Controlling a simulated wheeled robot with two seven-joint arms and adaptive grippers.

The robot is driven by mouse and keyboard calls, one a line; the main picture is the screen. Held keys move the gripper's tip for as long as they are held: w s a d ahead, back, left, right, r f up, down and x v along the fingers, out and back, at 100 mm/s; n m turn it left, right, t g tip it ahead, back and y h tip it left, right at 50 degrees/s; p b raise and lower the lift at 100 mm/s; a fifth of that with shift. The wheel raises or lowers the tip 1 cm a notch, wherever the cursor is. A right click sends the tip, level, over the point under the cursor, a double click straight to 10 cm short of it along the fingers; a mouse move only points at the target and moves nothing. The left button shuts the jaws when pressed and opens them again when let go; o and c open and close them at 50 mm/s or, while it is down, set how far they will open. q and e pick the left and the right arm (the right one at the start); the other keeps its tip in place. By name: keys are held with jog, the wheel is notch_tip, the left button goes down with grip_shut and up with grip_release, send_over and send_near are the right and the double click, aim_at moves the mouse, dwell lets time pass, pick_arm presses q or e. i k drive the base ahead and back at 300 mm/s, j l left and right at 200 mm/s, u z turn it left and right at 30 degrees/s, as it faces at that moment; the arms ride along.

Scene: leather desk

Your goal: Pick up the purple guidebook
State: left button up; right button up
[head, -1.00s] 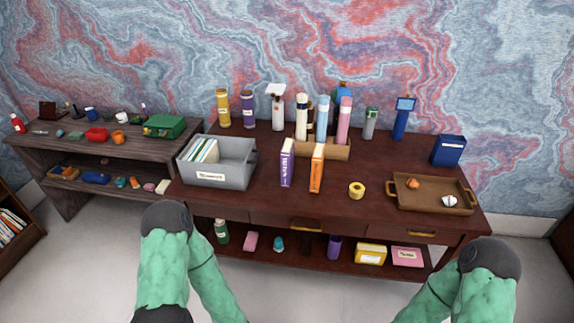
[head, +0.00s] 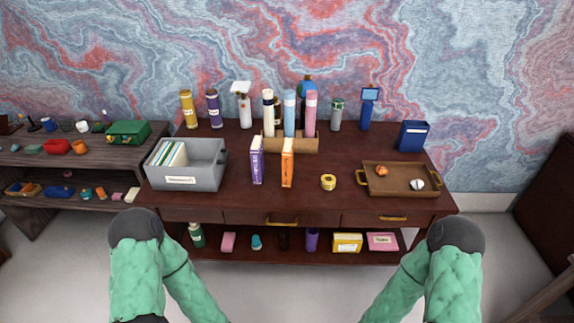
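The purple guidebook (head: 257,161) stands upright on the dark red-brown desk (head: 225,202), its spine facing me. It is between the grey bin (head: 187,178) on its left and an orange book (head: 287,163) on its right, with a small gap to each. Both of my green arms show at the bottom of the head view, well in front of the desk. My grippers are outside the view, so their state is hidden. Nothing of mine touches the guidebook.
A yellow tape roll (head: 328,182) and a brown tray (head: 372,187) with small items lie to the right. Behind the books, a cardboard holder (head: 306,145) carries several rolled tubes. A second, darker table (head: 40,160) stands at the left.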

aim_at(257, 152)
jog(key=u, duration=0.6)
jog(key=i+l+u, duration=0.15)
jog(key=u, duration=0.25)
jog(key=i+l+u, duration=0.1)
jog(key=l+u, duration=0.65)
jog(key=i+l+u, duration=0.1)
jog(key=u, duration=0.3)
jog(key=l, duration=0.1)
